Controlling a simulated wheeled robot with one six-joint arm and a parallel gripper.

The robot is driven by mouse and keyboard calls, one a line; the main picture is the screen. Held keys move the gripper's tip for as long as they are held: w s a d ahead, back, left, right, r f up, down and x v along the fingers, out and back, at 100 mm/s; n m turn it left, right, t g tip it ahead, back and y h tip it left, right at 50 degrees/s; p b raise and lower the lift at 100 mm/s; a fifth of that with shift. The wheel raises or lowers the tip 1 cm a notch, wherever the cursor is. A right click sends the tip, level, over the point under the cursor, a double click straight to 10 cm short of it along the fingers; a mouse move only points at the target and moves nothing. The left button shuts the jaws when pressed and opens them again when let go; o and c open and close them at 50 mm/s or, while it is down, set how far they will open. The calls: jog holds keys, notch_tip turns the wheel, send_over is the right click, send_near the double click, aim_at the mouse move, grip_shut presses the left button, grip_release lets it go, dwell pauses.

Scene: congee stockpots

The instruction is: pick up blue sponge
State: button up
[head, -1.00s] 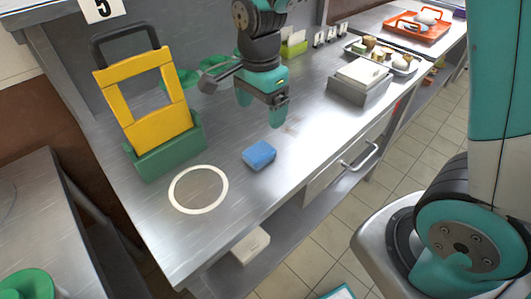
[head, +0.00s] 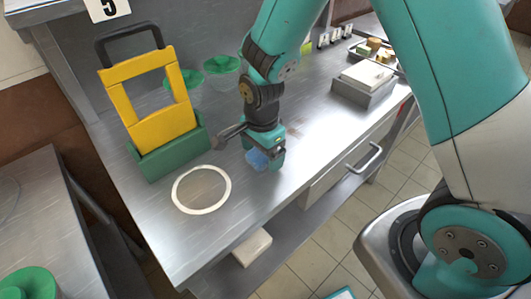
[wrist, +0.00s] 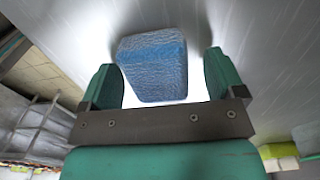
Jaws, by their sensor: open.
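The blue sponge (head: 256,159) lies on the steel counter and is partly hidden by my gripper in the head view. In the wrist view the sponge (wrist: 155,64) sits between the two green fingers, with a gap on each side. My gripper (head: 266,163) is open and low over the sponge. In the wrist view the open fingers (wrist: 164,82) straddle it, and the left finger is closer to it than the right one.
A white ring (head: 202,190) marks the counter left of the sponge. A yellow board in a green holder (head: 170,152) stands behind the ring. Green-lidded containers (head: 222,66) are at the back. A grey box with a white top (head: 364,84) stands to the right.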

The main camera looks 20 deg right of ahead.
jog(key=c, duration=1.1)
jog(key=shift+r, duration=0.1)
notch_tip(320, 180, up, 20)
jog(key=shift+p, duration=0.5)
jog(key=shift+o, duration=1.1)
jog(key=shift+c, duration=0.2)
